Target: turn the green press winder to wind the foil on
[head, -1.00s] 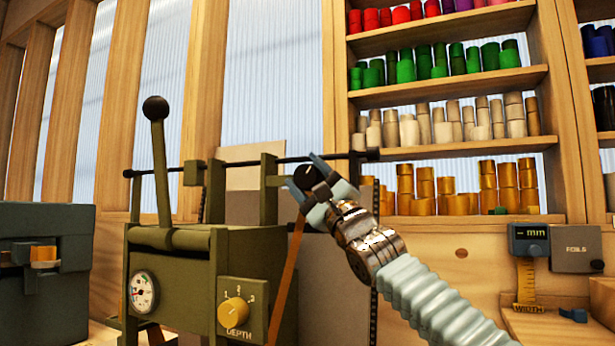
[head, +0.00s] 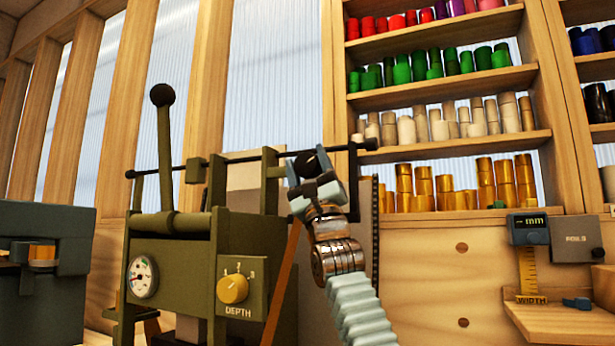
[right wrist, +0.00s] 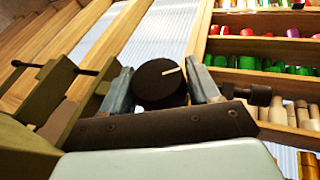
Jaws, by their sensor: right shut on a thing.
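The green press (head: 180,260) stands at the left of centre, with a tall ball-topped lever (head: 164,150), a round gauge and a yellow depth knob (head: 232,289). Its winder (head: 307,160) is a black round knob at the press's right side. My right gripper (head: 310,172) reaches up from below and is shut on it. In the right wrist view the winder (right wrist: 160,84) sits between the two fingers, with a pale mark on its face pointing to the right. An orange-brown foil strip (head: 283,285) slopes down beside the press. My left gripper is not in view.
Shelves of coloured foil rolls (head: 445,125) fill the back right. A width gauge (head: 528,250) stands on a ledge at the right. A dark grey box (head: 45,280) is at the left edge. A thin black bar (head: 335,152) crosses just above my right gripper.

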